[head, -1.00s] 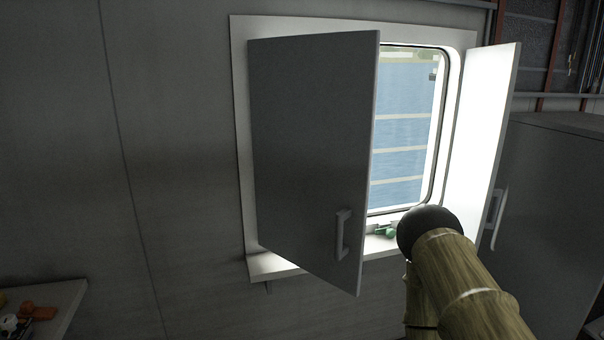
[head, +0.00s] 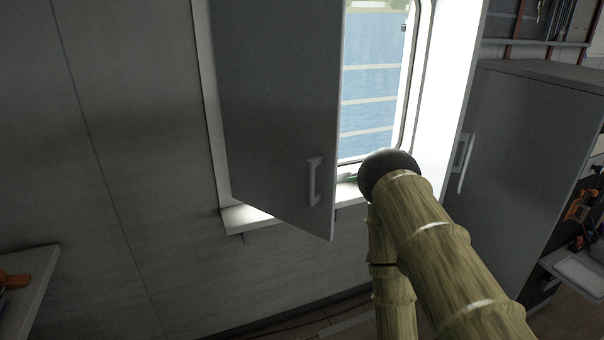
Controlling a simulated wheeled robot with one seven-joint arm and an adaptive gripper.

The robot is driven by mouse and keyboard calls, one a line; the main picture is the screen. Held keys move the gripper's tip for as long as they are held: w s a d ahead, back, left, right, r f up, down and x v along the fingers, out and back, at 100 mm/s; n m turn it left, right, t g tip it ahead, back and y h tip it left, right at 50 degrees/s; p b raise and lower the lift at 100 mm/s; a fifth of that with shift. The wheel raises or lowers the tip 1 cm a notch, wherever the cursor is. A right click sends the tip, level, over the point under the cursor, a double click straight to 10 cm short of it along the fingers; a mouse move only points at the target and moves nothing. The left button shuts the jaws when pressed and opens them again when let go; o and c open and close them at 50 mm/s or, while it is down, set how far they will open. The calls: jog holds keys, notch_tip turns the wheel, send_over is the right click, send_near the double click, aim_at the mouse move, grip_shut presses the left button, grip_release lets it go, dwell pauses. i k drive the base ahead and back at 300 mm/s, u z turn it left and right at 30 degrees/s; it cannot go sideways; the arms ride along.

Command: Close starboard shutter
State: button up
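Two shutter leaves stand open at a window (head: 372,95). The left leaf (head: 275,110) is a grey panel swung partly out, covering the window's left part. Its pale bar handle (head: 314,181) is near its lower free edge. The right leaf (head: 447,90) stands farther open, its inner face brightly lit; its handle (head: 463,160) is at its outer edge. No label shows which leaf is starboard. My bamboo-textured arm with a dark rounded joint rises in front of the sill and hides the right leaf's lower part. My gripper is not visible.
A grey cabinet (head: 530,140) stands close to the right leaf. A white sill (head: 246,218) juts out below the window, with a small green item (head: 352,178) on it. A shelf edge (head: 38,280) is at lower left. Bare wall and floor lie between.

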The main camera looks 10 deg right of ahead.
aim_at(279, 63)
jog(key=u, duration=1.8)
jog(key=k, duration=0.75)
jog(key=z, duration=0.9)
jog(key=i, duration=0.45)
